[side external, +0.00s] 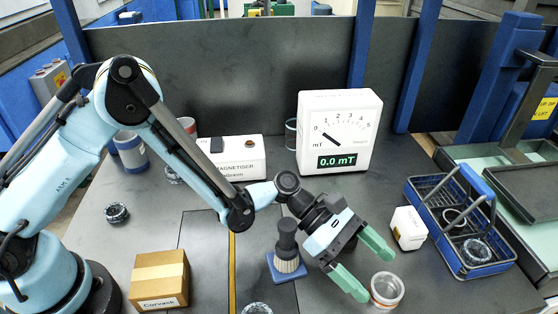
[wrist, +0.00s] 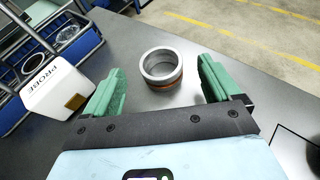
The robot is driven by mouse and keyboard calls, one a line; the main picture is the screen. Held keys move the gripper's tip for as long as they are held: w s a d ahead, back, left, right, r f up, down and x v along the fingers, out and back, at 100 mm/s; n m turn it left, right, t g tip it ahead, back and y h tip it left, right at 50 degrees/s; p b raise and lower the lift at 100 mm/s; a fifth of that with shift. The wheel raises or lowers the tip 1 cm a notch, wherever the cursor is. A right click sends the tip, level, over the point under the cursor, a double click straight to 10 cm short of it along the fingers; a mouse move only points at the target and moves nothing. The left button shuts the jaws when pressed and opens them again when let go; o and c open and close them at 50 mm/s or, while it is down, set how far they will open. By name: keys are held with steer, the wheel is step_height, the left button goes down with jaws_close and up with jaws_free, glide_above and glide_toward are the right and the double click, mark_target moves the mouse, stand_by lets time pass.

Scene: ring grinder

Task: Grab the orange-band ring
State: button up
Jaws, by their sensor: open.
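The orange-band ring (side external: 386,290) is a silvery ring with an orange-brown band low on its side. It stands on the dark table near the front edge in the side external view. In the wrist view the ring (wrist: 161,69) lies between and a little beyond my fingertips, apart from both. My gripper (side external: 366,268) has two green fingers spread wide and holds nothing. In the wrist view my gripper (wrist: 160,85) is open, with one finger on either side of the ring.
A white probe box (side external: 408,228) stands close to my gripper; it also shows in the wrist view (wrist: 52,88). A blue wire basket (side external: 462,262) holding rings is at right. A dark knobbed post (side external: 287,248) on a blue base stands left of my gripper. A cardboard box (side external: 160,279) is at front left.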

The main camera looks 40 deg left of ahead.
mark_target(399, 297)
steer(key=shift+x, duration=1.6)
steer(key=shift+f, duration=0.2)
steer(key=c, duration=1.3)
steer(key=shift+o, duration=0.2)
steer(key=shift+r, duration=0.2)
